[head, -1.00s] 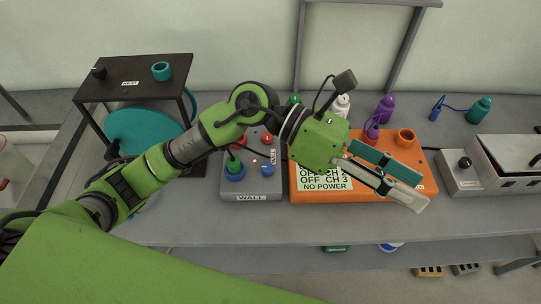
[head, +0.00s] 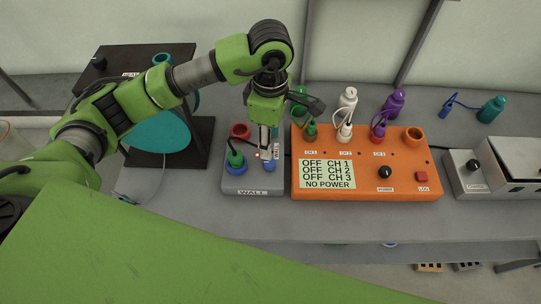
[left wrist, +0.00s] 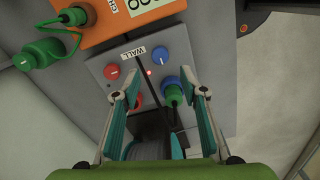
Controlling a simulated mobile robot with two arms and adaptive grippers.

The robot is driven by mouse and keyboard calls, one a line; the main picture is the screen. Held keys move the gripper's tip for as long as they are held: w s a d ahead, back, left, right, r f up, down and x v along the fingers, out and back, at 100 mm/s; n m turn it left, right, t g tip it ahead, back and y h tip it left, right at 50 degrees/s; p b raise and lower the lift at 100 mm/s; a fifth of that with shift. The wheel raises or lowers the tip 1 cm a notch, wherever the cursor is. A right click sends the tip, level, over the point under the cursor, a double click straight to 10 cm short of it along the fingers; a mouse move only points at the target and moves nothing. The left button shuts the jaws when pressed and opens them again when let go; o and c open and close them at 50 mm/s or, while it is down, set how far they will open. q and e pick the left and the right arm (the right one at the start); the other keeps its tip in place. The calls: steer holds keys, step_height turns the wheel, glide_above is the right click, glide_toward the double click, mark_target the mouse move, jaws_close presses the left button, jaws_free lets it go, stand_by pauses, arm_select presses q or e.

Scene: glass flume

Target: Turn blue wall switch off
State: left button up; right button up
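The grey box labelled WALL (head: 252,193) stands on the bench, left of the orange box. Its blue switch (left wrist: 158,57) is a round knob with a light pointer mark, beside a red knob (left wrist: 112,72). In the head view the blue switch (head: 269,165) is partly behind my fingers. My left gripper (head: 265,153) points down over the box. In the left wrist view its fingers (left wrist: 160,96) are wide apart with nothing held; the blue knob shows beyond the fingertips. I cannot tell how high they are above it. My right gripper is not in view.
A green plug on a cord (head: 235,158) sits in the box's blue socket (left wrist: 173,88); a red socket (head: 240,131) is beside it. A small red light (left wrist: 150,73) glows. The orange box (head: 431,181) reads NO POWER. A dark stand (head: 190,52) is at left.

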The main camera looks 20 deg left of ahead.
mark_target(271, 162)
arm_select(q)
step_height(271, 162, down, 8)
steer(key=shift+r+p, duration=0.1)
steer(key=shift+p, duration=0.85)
steer(key=shift+f, duration=0.75)
steer(key=c, duration=1.1)
